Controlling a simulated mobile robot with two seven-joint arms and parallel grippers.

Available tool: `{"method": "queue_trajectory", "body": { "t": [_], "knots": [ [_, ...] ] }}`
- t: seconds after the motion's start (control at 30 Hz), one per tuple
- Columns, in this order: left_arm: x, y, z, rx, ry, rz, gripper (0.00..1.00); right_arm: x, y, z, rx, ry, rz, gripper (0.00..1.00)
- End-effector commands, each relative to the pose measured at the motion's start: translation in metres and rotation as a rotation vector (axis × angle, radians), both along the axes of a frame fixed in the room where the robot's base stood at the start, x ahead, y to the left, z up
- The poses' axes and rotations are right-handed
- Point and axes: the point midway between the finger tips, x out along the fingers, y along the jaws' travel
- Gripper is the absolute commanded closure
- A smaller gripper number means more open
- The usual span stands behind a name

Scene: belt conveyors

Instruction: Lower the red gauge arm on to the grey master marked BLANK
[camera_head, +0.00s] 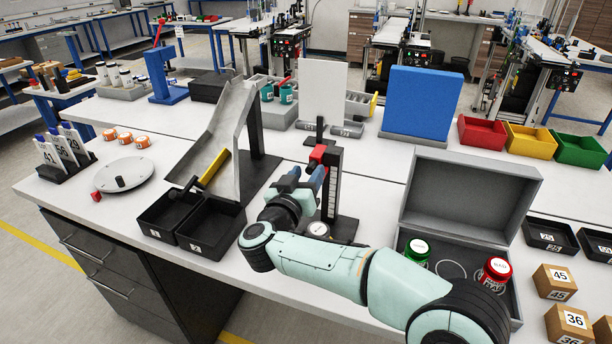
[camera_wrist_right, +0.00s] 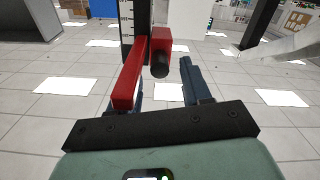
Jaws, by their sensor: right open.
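The red gauge arm (camera_head: 318,153) is on the dark upright scale column (camera_head: 332,182), raised well above its base. In the right wrist view the red block with a black round tip (camera_wrist_right: 160,46) shows at the fingertips, and a red bar covers much of the left finger. My right gripper (camera_head: 312,172) is open at the arm; I cannot tell whether its fingers touch it. A grey round master (camera_head: 318,229) sits low at the foot of the column, partly behind my right wrist; its marking is too small to read. My left gripper is out of view.
Two black bins (camera_head: 211,228) stand left of the gauge, below a grey chute (camera_head: 218,135). A blue panel (camera_head: 422,102) stands behind.

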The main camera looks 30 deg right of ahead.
Motion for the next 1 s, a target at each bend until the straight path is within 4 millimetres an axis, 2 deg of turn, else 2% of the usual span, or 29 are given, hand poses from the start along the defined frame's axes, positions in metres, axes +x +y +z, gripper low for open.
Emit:
{"method": "queue_trajectory", "body": {
  "t": [0.13, 0.17, 0.3, 0.5, 0.57, 0.8, 0.9, 1.0],
  "knots": [
    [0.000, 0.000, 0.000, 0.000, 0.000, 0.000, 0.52, 0.000, 0.000, 0.000, 0.000, 0.000, 0.000, 0.52],
    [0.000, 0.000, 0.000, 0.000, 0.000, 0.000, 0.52, 0.000, 0.000, 0.000, -0.001, 0.001, 0.000, 0.55],
    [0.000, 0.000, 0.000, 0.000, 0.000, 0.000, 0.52, 0.000, 0.000, 0.000, 0.000, 0.000, 0.000, 1.00],
    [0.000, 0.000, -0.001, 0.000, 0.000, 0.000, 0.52, 0.000, 0.000, -0.004, -0.001, 0.002, 0.000, 1.00],
    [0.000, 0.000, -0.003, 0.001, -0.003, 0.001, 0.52, 0.000, 0.000, -0.014, -0.002, 0.005, -0.001, 1.00],
    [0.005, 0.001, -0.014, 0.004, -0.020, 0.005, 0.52, 0.000, 0.000, -0.068, -0.002, 0.009, -0.001, 1.00],
    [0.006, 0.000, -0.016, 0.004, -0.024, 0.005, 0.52, 0.000, 0.001, -0.080, -0.001, 0.006, 0.000, 1.00],
    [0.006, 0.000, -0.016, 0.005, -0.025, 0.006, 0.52, 0.000, 0.000, -0.083, 0.001, 0.002, 0.000, 1.00]
  ]
}}
